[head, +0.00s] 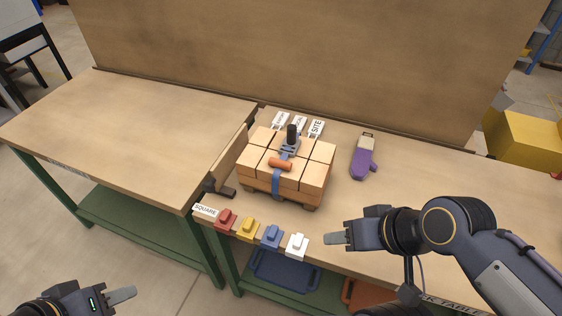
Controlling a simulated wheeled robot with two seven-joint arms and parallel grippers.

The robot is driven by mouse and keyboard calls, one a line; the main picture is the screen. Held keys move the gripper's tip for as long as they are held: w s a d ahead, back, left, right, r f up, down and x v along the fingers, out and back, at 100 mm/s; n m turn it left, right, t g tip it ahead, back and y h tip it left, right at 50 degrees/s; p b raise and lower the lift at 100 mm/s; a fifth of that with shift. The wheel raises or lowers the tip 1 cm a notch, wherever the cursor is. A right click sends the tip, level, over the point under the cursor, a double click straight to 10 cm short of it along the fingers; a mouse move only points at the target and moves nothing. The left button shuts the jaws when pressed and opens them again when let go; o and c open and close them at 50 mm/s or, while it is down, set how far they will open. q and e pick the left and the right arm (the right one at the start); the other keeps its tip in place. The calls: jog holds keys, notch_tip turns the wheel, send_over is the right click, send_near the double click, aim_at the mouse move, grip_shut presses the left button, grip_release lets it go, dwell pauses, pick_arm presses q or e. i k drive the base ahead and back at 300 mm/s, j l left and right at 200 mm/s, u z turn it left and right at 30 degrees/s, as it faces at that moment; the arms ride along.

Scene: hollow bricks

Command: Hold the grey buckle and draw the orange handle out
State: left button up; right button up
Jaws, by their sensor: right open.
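The grey buckle (290,147) sits on top of a strapped stack of tan bricks (258,163) on the right-hand table. A dark upright post stands at the buckle's back. The orange handle (280,164) lies across the top just in front of the buckle, close to it; I cannot tell how they join. A blue strap (277,184) runs down the stack's front. My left gripper (131,293) is low at the bottom left, in front of the tables and far from the stack; its jaw gap does not show. My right gripper (329,239) is open and empty, right of the white block and in front of the stack.
Red (225,219), yellow (247,229), blue (271,236) and white (296,246) blocks line the front edge. A purple tool (362,162) lies right of the stack. A wooden board (229,158) stands at its left. The left table (120,125) is bare.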

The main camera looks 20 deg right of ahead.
aim_at(282, 163)
jog(key=i+j+z, duration=0.15)
jog(key=z, duration=0.25)
jog(key=i+j+z, duration=0.15)
jog(key=j+z, duration=0.25)
jog(key=i+j+z, duration=0.1)
jog(key=j+z, duration=0.15)
jog(key=z, duration=0.2)
